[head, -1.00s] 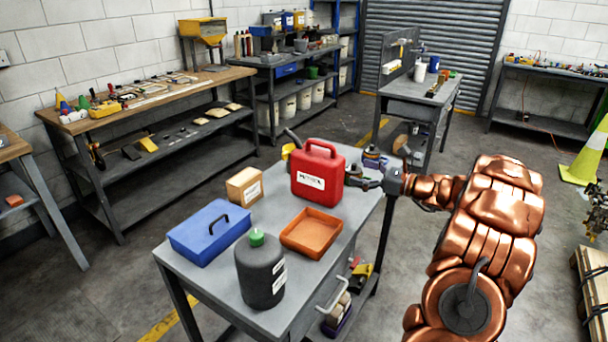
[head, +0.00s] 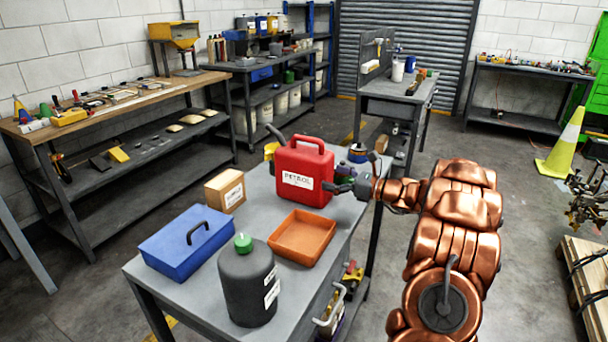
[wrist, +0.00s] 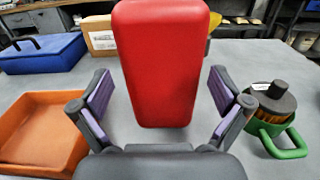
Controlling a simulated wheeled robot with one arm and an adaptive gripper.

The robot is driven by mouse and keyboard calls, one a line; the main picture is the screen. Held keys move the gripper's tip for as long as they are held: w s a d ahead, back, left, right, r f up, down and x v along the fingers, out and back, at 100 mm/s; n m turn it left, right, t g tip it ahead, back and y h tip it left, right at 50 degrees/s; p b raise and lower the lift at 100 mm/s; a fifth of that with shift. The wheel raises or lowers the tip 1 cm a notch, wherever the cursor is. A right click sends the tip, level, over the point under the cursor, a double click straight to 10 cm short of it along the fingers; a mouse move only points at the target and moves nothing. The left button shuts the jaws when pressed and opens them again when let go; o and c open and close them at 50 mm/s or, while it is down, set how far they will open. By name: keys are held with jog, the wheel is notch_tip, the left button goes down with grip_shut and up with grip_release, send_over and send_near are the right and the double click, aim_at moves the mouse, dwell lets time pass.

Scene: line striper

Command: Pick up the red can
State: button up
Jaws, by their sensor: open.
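The red can (head: 303,172), labelled PETROL with a handle on top, stands upright on the grey workbench (head: 180,290). My gripper (head: 335,187) is at its right side in the head view, at about the height of its lower half. In the wrist view the red can (wrist: 165,65) is straight ahead with its narrow side facing me. My gripper (wrist: 163,100) is open there, one finger to each side of the can's lower part. A gap shows between each finger and the can, and nothing is held. In the head view the fingertips are small and partly unclear.
An orange tray (head: 302,250), a blue box (head: 165,262), a dark bottle with a green cap (head: 248,290) and a cardboard box (head: 225,190) share the bench. A green-handled container (wrist: 275,130) stands close to the right finger in the wrist view.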

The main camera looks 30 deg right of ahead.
aim_at(318, 172)
jog(key=shift+p+x, duration=0.65)
jog(key=shift+x, duration=1.8)
jog(key=c, duration=1.5)
jog(key=shift+w+d, duration=0.1)
jog(key=shift+c, duration=0.3)
